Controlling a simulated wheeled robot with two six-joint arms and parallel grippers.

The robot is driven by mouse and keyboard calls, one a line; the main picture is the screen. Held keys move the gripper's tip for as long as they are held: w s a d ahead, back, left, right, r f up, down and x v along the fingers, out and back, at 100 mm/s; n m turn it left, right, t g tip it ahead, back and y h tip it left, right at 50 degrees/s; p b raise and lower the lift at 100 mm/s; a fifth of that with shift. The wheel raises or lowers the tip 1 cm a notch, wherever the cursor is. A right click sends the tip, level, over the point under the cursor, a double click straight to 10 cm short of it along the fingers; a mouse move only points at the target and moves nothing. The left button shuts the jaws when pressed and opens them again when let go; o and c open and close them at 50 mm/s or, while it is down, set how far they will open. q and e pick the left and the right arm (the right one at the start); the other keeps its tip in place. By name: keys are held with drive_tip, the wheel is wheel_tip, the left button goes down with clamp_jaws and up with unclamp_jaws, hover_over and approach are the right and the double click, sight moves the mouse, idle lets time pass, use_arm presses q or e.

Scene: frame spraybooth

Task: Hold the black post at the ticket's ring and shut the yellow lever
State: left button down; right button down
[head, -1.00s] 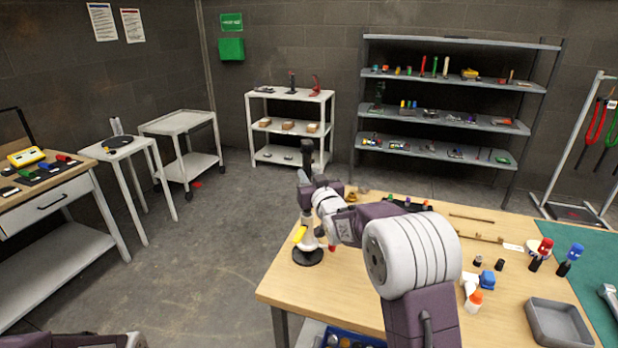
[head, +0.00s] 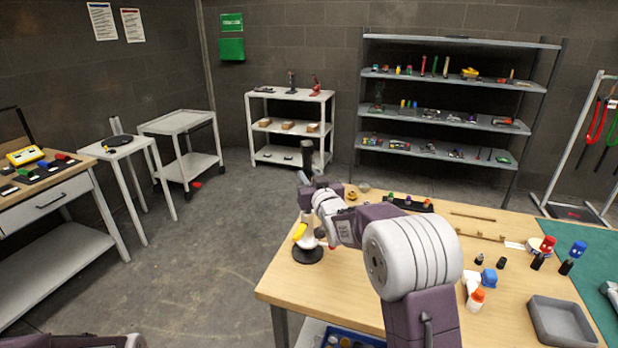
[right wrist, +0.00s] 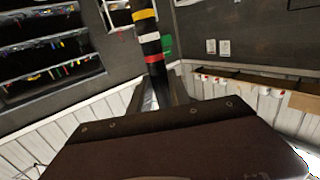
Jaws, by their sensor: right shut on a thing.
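The black post (head: 307,157) rises above my right gripper (head: 304,182) at the bench's near left corner. In the right wrist view the post (right wrist: 147,48) carries yellow, white and red rings, and it passes between the fingers of my right gripper (right wrist: 160,92). The gripper is shut on the post, at a black stretch just past the red ring (right wrist: 152,58). The yellow lever (head: 300,232) sits low on the stand, slanted, above a round black base (head: 307,254). My wrist hides part of the stand. I cannot pick out the ticket for sure. My left gripper is out of view.
The wooden bench (head: 290,285) holds a grey tray (head: 560,322), a glue bottle (head: 476,299) and red and blue capped tools at the right. A blue bin (head: 350,340) sits below the bench edge. Open floor lies left of the bench.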

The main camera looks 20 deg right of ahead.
drive_tip(key=shift+f+b, duration=5.1)
drive_tip(key=shift+f, duration=0.15)
drive_tip(key=c, duration=1.1)
unclamp_jaws()
drive_tip(key=shift+c, duration=0.2)
drive_tip(key=shift+s, duration=0.15)
drive_tip(key=s+b, duration=0.1)
drive_tip(key=s, duration=0.8)
drive_tip(key=shift+r, duration=0.15)
drive_tip(key=shift+d, duration=0.1)
